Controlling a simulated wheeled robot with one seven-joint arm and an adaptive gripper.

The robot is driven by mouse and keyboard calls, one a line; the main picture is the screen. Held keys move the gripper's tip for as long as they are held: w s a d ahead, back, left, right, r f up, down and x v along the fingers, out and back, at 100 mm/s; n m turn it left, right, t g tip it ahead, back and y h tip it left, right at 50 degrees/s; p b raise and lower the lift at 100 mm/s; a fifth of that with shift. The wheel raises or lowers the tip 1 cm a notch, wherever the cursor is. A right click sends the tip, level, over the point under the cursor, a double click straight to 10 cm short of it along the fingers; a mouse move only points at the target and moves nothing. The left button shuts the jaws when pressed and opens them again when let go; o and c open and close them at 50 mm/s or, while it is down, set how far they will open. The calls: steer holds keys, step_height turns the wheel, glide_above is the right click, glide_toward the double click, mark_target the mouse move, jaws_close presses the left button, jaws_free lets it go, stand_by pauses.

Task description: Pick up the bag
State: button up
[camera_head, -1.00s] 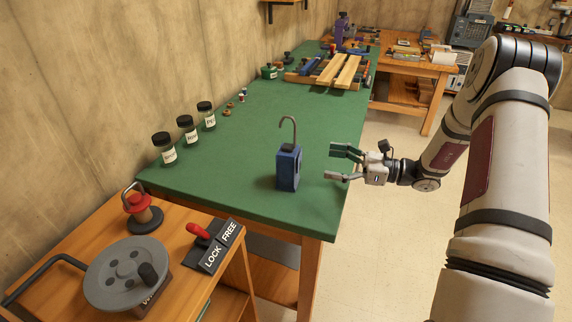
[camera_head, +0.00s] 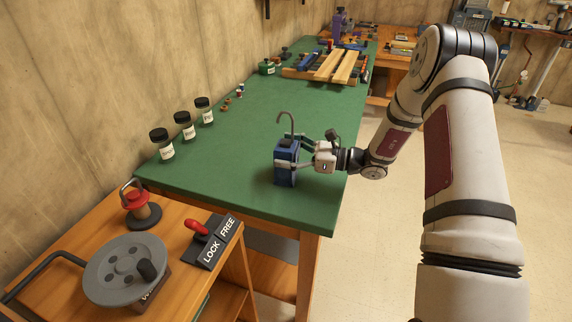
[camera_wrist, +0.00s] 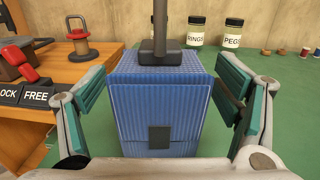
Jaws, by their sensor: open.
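The bag is a small blue box-shaped thing (camera_head: 286,166) with a dark top and a grey hooked rod, upright on the green table top (camera_head: 235,199). In the wrist view the blue bag (camera_wrist: 158,110) fills the middle, with a black patch on its near face. My gripper (camera_head: 297,154) is at the bag's right side in the head view. In the wrist view its green-padded fingers (camera_wrist: 158,112) stand open on either side of the bag. A gap shows on the left; on the right the finger is close, and contact is hard to tell.
Labelled jars (camera_head: 184,126) stand along the wall. A wooden bench at front left holds a grey wheel (camera_head: 125,268) and a red-handled LOCK/FREE lever (camera_head: 208,240). Wooden slats (camera_head: 337,66) lie at the far end. The green top around the bag is mostly clear.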

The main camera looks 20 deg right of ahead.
steer(key=c, duration=1.4)
steer(key=shift+r, duration=0.15)
